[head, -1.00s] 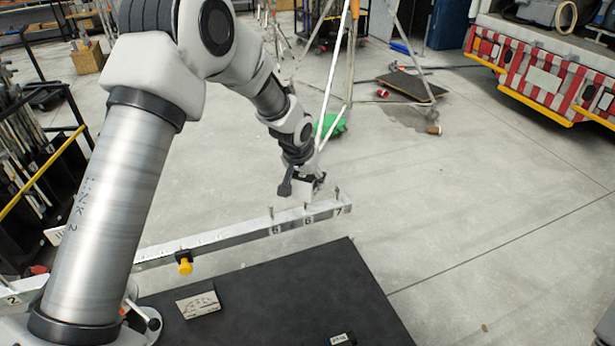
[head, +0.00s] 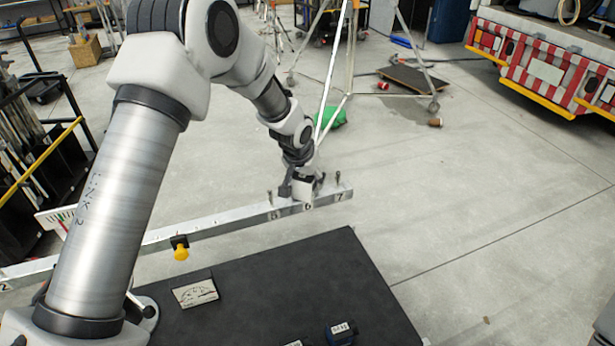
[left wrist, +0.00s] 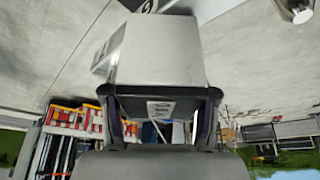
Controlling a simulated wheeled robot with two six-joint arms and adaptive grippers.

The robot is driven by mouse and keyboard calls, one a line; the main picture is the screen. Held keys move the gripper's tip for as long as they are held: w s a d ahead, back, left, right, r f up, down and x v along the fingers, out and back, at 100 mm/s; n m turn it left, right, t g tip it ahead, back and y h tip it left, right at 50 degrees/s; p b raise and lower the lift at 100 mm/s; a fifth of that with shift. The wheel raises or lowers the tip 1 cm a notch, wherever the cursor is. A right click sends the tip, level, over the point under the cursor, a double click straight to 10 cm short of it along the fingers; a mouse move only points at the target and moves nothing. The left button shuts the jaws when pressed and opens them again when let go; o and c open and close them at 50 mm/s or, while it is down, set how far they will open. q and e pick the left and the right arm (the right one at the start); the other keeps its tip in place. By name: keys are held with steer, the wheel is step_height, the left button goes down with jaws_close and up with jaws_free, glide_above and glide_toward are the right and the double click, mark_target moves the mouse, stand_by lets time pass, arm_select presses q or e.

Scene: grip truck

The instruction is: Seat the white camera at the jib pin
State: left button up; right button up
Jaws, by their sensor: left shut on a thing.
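The white camera (head: 303,189) is in my left gripper (head: 302,176) at the jib's far end. The jib is a long silver bar (head: 235,225) with numbered labels and upright pins. The camera is at the label 6, between the pin by 5 (head: 270,197) and the pin by 7 (head: 338,178). It overlaps the pin at 6, which I cannot see; whether it is around that pin or just above it, I cannot tell. In the left wrist view, the white camera body (left wrist: 160,50) fills the space between and beyond my fingers. My right gripper is out of view.
A black table top (head: 270,285) lies in front of the bar, with a gauge card (head: 195,292) and a dark labelled item (head: 341,332) on it. A yellow knob (head: 181,250) hangs on the bar. Tripod legs (head: 345,60) stand behind. Floor to the right is clear.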

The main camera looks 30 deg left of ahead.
arm_select(q)
steer(key=o, duration=1)
steer(key=shift+o, duration=0.2)
steer(key=shift+s+f, duration=0.1)
steer(key=v, duration=1.2)
